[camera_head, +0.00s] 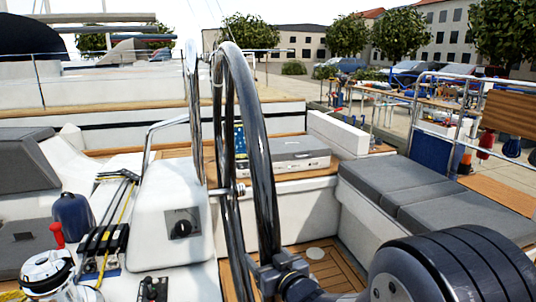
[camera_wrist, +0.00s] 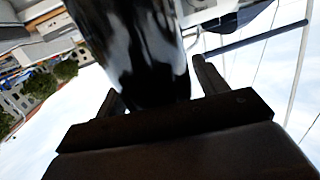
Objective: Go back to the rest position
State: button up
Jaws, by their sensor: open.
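My gripper (camera_head: 272,268) is low in the middle of the head view, at the lower part of the near rim of the steering wheel (camera_head: 252,130). In the wrist view my gripper (camera_wrist: 157,82) shows its two fingers spread apart. A dark, glossy, blurred rim (camera_wrist: 140,45), which looks like the wheel's, passes between them. The fingers are open; whether either touches the rim I cannot tell. The wheel is upright and seen nearly edge-on. My thick dark arm fills the lower right of the head view.
A white pedestal (camera_head: 172,215) with a black knob stands left of the wheel. A winch (camera_head: 47,270) and rope clutches (camera_head: 105,238) are at lower left. A grey case (camera_head: 285,155) lies on the bench behind. Grey cushions (camera_head: 420,190) line the right side, above a wooden floor (camera_head: 335,268).

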notch_tip(320, 180, down, 8)
jog(key=s+t+b, duration=0.1)
jog(key=b, duration=0.8)
jog(key=v, duration=0.9)
jog(key=shift+s+d+p, duration=0.25)
jog(key=shift+d+p, duration=0.1)
jog(key=shift+d, duration=0.05)
